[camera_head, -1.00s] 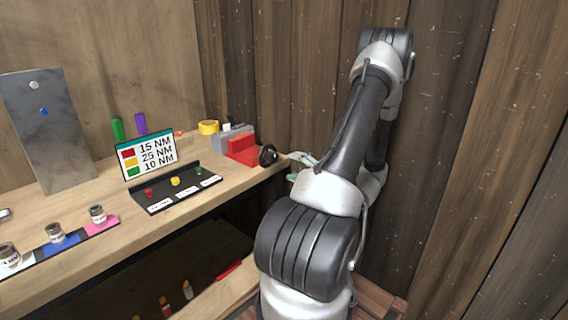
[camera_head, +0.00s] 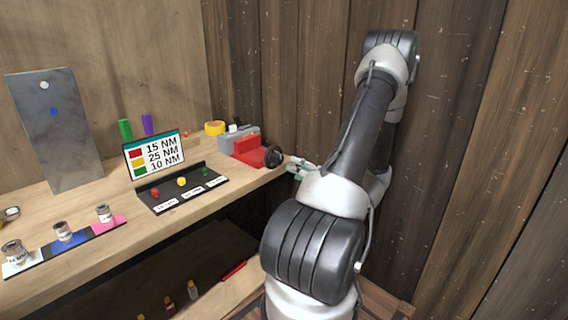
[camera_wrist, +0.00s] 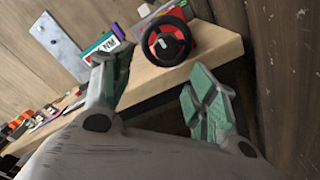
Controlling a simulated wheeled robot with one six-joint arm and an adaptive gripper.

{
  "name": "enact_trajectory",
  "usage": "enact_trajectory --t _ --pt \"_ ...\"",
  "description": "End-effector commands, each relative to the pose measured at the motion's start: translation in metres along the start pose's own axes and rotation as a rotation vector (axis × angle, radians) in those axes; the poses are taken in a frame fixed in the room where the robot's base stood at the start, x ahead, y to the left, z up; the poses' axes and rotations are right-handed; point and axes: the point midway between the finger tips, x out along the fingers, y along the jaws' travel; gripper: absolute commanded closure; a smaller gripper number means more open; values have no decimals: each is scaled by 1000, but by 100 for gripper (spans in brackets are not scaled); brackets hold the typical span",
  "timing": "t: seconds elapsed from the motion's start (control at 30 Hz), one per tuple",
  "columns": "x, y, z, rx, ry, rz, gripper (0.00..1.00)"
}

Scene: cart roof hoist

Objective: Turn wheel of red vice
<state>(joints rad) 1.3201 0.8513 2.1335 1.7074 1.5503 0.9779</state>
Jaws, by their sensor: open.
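The red vice (camera_head: 248,148) sits at the right end of the wooden workbench, beside a grey block. Its black wheel (camera_head: 273,156) faces right, toward my gripper. In the wrist view the wheel (camera_wrist: 170,41) shows as a black ring with a red centre and a pale grey piece in its middle. My gripper (camera_head: 298,167) is just right of the wheel, partly hidden by my arm in the head view. In the wrist view my gripper (camera_wrist: 160,92) is open, with green-padded fingers apart and nothing between them. The wheel is beyond the fingertips, apart from them.
The workbench (camera_head: 130,222) carries a sign (camera_head: 155,154), a black tray with coloured knobs (camera_head: 183,188) and several jars (camera_head: 64,232). A grey metal plate (camera_head: 55,130) leans at the back left. A plank wall (camera_head: 450,130) stands close behind my arm.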

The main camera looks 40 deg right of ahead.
Motion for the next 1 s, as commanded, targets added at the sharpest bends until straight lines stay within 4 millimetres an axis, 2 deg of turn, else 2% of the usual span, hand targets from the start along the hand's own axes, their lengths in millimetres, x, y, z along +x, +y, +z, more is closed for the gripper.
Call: enact_trajectory --t 0.1,0.7,0.83,1.0 --pt "4 0 0 -394 -1 -1 42" --pt "11 -5 5 -2435 16 -36 42" --pt "11 -6 6 -2778 27 -40 42" --pt "11 -6 6 -3028 35 -39 42"
